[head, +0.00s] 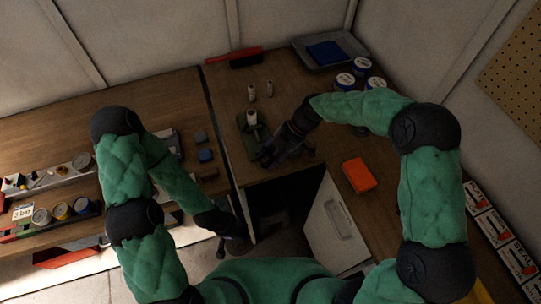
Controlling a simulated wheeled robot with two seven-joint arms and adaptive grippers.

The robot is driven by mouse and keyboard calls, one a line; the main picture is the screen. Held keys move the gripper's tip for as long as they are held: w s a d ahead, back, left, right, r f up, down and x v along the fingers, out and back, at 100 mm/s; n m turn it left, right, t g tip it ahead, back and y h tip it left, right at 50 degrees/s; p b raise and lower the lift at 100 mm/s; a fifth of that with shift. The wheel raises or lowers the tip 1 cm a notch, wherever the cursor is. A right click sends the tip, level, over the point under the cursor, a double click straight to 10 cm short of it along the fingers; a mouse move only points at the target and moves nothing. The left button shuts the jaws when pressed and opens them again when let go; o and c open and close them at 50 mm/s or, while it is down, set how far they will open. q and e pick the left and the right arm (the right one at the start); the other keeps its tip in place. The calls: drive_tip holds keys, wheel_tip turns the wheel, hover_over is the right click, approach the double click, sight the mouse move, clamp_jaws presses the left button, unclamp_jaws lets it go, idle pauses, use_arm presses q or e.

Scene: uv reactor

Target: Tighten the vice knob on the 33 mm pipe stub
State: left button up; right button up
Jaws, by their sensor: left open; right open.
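A short pale pipe stub (252,118) stands upright at the vice. My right gripper (268,157) is at the near right side of the vice, open, with its dark fingers close to the vice's front end. The vice knob cannot be made out; the gripper may cover it. Whether the fingers touch the vice cannot be told. My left gripper (232,247) is open and empty, low in front of the bench edge, away from the vice.
An orange box (359,175) lies to the right. Blue-and-white tins (345,81) and a grey tray (306,55) with a blue cloth stand at the back. An open white cabinet door (333,222) hangs below the bench.

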drive_tip(key=v, duration=1.2)
